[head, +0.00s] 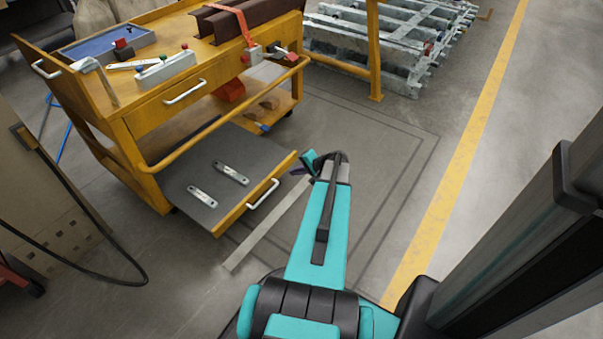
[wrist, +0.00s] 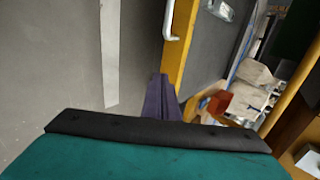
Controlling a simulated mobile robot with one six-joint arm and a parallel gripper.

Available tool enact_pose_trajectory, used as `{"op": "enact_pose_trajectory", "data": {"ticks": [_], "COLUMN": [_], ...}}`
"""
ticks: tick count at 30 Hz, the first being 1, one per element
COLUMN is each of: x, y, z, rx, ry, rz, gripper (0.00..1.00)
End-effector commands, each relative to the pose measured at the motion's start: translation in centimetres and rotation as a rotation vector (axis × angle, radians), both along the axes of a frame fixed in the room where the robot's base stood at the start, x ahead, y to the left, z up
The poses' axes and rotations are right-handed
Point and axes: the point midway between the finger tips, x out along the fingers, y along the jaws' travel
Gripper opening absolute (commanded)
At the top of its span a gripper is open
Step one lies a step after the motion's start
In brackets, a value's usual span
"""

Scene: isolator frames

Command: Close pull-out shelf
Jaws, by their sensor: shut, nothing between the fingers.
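The pull-out shelf (head: 228,150) is a grey board with a yellow front panel (head: 240,208) and a white bar handle (head: 262,194). It stands out from the lower part of the yellow workbench (head: 135,125). My gripper (head: 298,171) is shut and empty at the far right end of the front panel, beyond the handle. In the wrist view the dark purple fingers (wrist: 160,88) are close to the yellow panel edge, with the handle (wrist: 172,20) ahead. I cannot tell whether they touch the panel.
Two metal plates (head: 231,173) lie on the shelf. A drawer with a white handle (head: 184,91) is above it. A curved yellow rail (head: 225,118) runs along the bench side. A black cable (head: 100,275) lies at left. Bare floor (head: 385,150) is open at right.

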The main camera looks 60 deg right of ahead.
Motion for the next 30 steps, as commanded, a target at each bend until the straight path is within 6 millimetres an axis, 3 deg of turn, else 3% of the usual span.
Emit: {"op": "enact_pose_trajectory", "data": {"ticks": [1, 12, 30], "x": [0.7, 4.2, 4.9], "y": [-0.1, -0.3, -0.3], "z": [-0.8, -0.5, -0.4], "rx": [0.001, -0.001, 0.001], "ry": [0.0, -0.001, 0.0], "rz": [0.002, 0.001, 0.001], "gripper": [0.0, 0.0, 0.0]}}
